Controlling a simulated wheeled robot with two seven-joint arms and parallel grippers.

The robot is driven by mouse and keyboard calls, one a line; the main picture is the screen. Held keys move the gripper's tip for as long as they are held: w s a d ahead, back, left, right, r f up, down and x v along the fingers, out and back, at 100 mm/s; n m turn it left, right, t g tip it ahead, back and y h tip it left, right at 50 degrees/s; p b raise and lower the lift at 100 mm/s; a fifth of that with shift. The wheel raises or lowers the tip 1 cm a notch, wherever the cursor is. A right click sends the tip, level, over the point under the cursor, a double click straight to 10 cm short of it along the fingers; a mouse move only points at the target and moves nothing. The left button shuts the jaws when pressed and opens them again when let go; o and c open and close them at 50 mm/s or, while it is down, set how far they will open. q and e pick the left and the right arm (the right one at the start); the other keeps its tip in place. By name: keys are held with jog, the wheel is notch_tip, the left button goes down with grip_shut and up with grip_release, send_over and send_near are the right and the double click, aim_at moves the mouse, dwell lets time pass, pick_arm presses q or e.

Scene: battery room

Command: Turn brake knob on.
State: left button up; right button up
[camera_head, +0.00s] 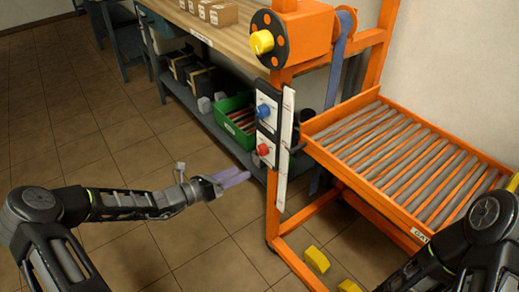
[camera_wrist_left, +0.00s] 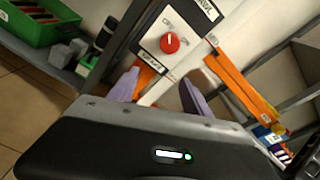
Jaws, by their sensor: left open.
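A panel with two round knobs is on the orange stand's post. The upper knob is blue (camera_head: 264,110) and the lower one is red (camera_head: 263,149).
An orange roller tray (camera_head: 408,160) extends right of the post. Above the panel is an orange housing with a yellow knob (camera_head: 262,42). A workbench (camera_head: 200,25) with a green crate (camera_head: 236,118) below stands behind. Yellow blocks (camera_head: 317,260) are low near the stand. Floor at left is clear.

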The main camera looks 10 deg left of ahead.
aim_at(260, 152)
pick_arm(q)
jog(key=r, duration=0.1)
jog(key=r+n+t, duration=0.1)
jog(key=r+n, duration=0.1)
jog(key=shift+w+a+h, duration=0.3)
jog(key=shift+w, duration=0.1)
jog(key=shift+d, duration=0.1)
jog(key=b+x, duration=0.1)
jog(key=x, duration=0.6)
jog(key=shift+w+d, duration=0.2)
jog(key=shift+w, duration=0.1)
grip_shut()
